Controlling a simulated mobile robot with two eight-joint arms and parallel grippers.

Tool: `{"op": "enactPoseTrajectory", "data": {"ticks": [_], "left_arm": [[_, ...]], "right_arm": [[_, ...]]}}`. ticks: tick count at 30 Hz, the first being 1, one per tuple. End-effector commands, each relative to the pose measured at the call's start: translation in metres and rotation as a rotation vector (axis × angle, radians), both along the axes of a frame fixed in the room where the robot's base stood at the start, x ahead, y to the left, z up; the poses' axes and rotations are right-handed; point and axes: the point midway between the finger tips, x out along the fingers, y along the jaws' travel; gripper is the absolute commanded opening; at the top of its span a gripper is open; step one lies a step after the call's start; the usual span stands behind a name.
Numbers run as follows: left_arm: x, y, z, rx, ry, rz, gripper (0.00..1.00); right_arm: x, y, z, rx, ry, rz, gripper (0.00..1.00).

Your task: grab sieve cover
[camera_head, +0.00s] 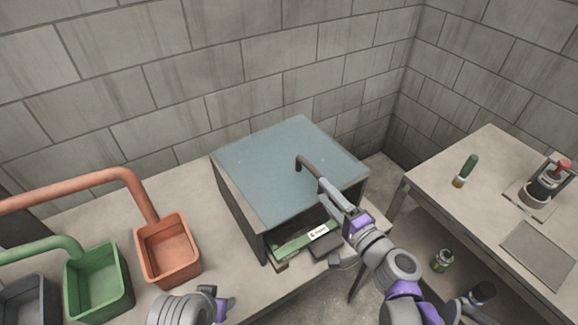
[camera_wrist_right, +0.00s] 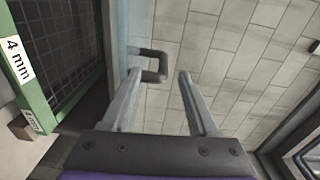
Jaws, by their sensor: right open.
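The sieve cover appears to be the blue-grey top (camera_head: 265,165) of a box-like housing on the left table. Its dark bent handle (camera_head: 306,164) stands near the right side; in the right wrist view the handle (camera_wrist_right: 150,53) is a dark loop at the fingertips. My right gripper (camera_head: 328,190) is open, its fingers pointing at the handle. In the right wrist view the gripper (camera_wrist_right: 160,78) has the loop's outer end between its fingertips, not clamped. A green-framed sieve marked 4 mm (camera_wrist_right: 30,85) sits below the top. My left gripper (camera_head: 222,302) shows only partly at the bottom edge.
An orange bin (camera_head: 167,250) and a green bin (camera_head: 98,285) stand left of the housing. The right table (camera_head: 490,160) carries a green-handled tool (camera_head: 466,168) and a device with a red top (camera_head: 545,180). A gap separates the tables. Block walls stand behind.

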Motion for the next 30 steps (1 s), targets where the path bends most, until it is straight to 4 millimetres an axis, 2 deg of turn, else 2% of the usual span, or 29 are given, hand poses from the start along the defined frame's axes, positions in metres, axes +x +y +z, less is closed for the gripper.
{"op": "enactPoseTrajectory", "data": {"ticks": [5,12,19,25,30], "left_arm": [[0.000,0.000,-0.004,0.000,0.001,0.000,0.50],[0.000,0.000,-0.004,0.000,0.001,0.000,0.50],[0.000,0.000,-0.005,0.000,0.001,0.000,0.50],[0.000,0.000,-0.005,0.000,0.002,0.000,0.50],[0.000,0.000,-0.005,0.000,0.002,0.000,0.50]], "right_arm": [[0.014,0.001,0.000,0.059,-0.003,-0.023,0.60],[0.046,0.021,0.001,0.062,-0.002,-0.023,0.60],[0.061,0.030,0.002,0.060,-0.002,-0.024,0.60],[0.088,0.046,0.004,0.060,-0.002,-0.023,0.60],[0.099,0.053,0.004,0.059,-0.003,-0.024,0.60]]}}
